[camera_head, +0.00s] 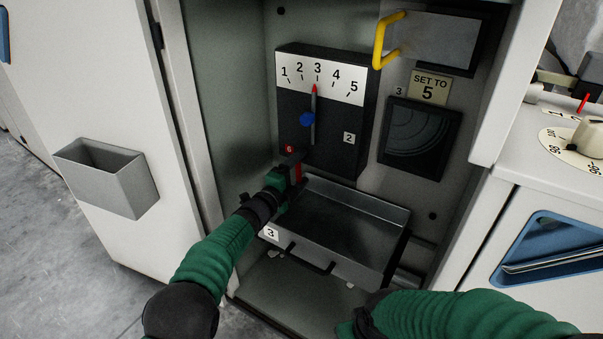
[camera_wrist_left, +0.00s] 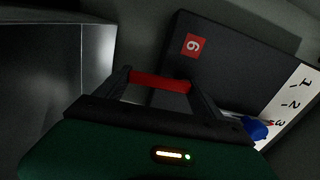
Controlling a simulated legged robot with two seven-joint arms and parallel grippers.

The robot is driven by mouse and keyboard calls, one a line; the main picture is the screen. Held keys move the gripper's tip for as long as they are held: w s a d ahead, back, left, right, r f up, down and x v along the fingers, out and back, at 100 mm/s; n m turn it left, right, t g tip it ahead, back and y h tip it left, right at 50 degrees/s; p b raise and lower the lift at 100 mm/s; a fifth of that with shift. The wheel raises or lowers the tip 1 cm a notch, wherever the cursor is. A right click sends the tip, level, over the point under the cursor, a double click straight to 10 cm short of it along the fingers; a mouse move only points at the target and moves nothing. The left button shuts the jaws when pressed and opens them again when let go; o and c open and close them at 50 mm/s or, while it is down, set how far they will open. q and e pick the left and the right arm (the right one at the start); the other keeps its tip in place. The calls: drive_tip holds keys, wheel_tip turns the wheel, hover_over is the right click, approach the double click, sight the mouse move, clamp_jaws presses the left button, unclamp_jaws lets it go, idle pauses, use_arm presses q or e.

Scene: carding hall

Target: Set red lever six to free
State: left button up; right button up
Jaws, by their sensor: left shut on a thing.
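The red lever (camera_head: 298,173) stands below the small red label 6 (camera_head: 289,149) at the lower left of the black dial box. My left gripper (camera_head: 294,167) is shut on the lever. In the left wrist view the red bar of the lever (camera_wrist_left: 160,82) runs between the two fingers, close to the label 6 (camera_wrist_left: 193,44). The fingers hide part of the lever in the head view. No marking for free can be made out. My right forearm shows at the bottom right; its gripper is out of view.
The dial box (camera_head: 333,125) has a blue knob (camera_head: 307,119), its red-tipped pointer near 3. A metal tray (camera_head: 345,222) sits just below the lever. A yellow handle (camera_head: 381,42), a sign reading SET TO 5 (camera_head: 429,88) and a dark round-faced panel (camera_head: 417,138) are at right.

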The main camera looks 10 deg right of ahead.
use_arm(q)
drive_tip(key=shift+s+d+f+m, duration=0.1)
drive_tip(key=shift+d+f+m, duration=0.05)
drive_tip(key=shift+f+m, duration=0.4)
drive_tip(key=o, duration=2)
drive_tip(key=shift+r, duration=0.1)
drive_tip(key=shift+r, duration=0.15)
drive_tip(key=shift+s+a+r, duration=0.15)
drive_tip(key=shift+s+a, duration=0.05)
drive_tip(key=shift+a, duration=0.3)
drive_tip(key=p+v, duration=0.7)
drive_tip(key=v, duration=0.8)
drive_tip(key=shift+s+a, duration=0.25)
drive_tip(key=shift+s, duration=0.05)
